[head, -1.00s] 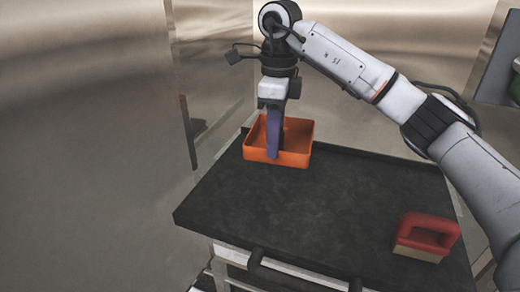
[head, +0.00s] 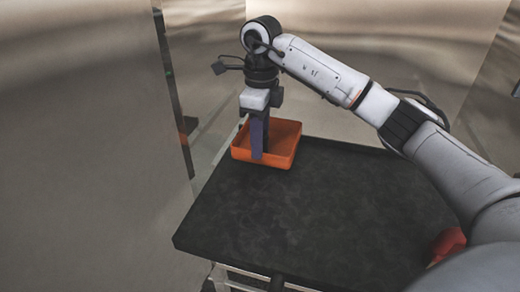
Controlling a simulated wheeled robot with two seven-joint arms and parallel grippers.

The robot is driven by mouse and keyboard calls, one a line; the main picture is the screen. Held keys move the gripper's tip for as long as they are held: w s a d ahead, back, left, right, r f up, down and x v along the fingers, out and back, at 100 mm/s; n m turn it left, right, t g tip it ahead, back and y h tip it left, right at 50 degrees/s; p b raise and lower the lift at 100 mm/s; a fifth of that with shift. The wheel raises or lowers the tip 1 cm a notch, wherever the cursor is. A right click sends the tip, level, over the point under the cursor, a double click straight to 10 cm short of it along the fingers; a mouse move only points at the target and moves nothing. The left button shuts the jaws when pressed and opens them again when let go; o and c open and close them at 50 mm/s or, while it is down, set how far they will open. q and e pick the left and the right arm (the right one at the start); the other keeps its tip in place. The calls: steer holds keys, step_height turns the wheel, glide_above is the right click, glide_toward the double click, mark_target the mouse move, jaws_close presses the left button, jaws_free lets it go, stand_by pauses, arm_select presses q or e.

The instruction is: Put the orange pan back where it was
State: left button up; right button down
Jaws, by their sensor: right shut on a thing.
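The orange pan (head: 283,152) is a shallow square tray at the far left corner of the dark table top, in the head view. My left gripper is not in view.
The black table (head: 290,215) is bare across its middle and front. A red-handled object (head: 447,244) at the right edge is mostly hidden by my right arm. Shiny metal walls (head: 80,130) stand close on the left and behind the table.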

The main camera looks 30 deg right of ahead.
steer(key=shift+f, duration=1.55)
steer(key=c, duration=1.3)
jaws_free()
steer(key=shift+c, duration=0.2)
step_height(320, 180, up, 12)
steer(key=shift+r+p, duration=0.15)
steer(key=shift+p, duration=0.35)
